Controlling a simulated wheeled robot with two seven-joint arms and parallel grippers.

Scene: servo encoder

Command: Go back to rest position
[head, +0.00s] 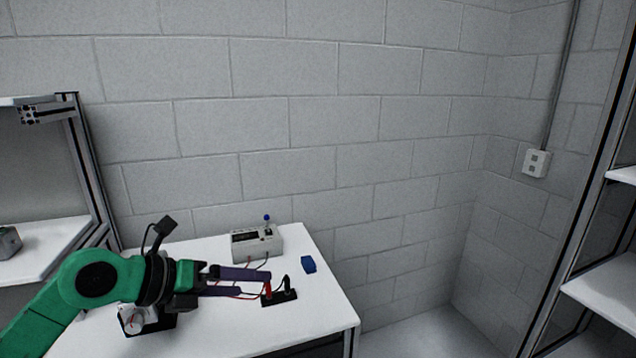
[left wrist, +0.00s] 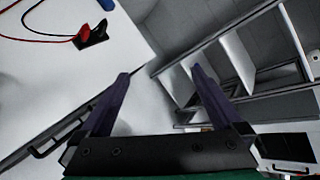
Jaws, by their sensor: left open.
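My left gripper (head: 268,283) reaches in from the left over the white table. Its purple fingers are apart, and the left wrist view shows nothing between the fingertips (left wrist: 160,72). In the head view the fingertips appear beside a small black stand (head: 283,298) with a red and a black plug. In the left wrist view that stand (left wrist: 93,36) is at the upper left, clear of the fingers. My right gripper is in neither view.
The white table (head: 325,308) also bears a grey box with a blue-tipped knob (head: 258,245), a blue block (head: 308,264) and a dial device (head: 133,320) partly behind my arm. Shelves stand left (head: 45,245) and right (head: 605,290). A block wall is behind.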

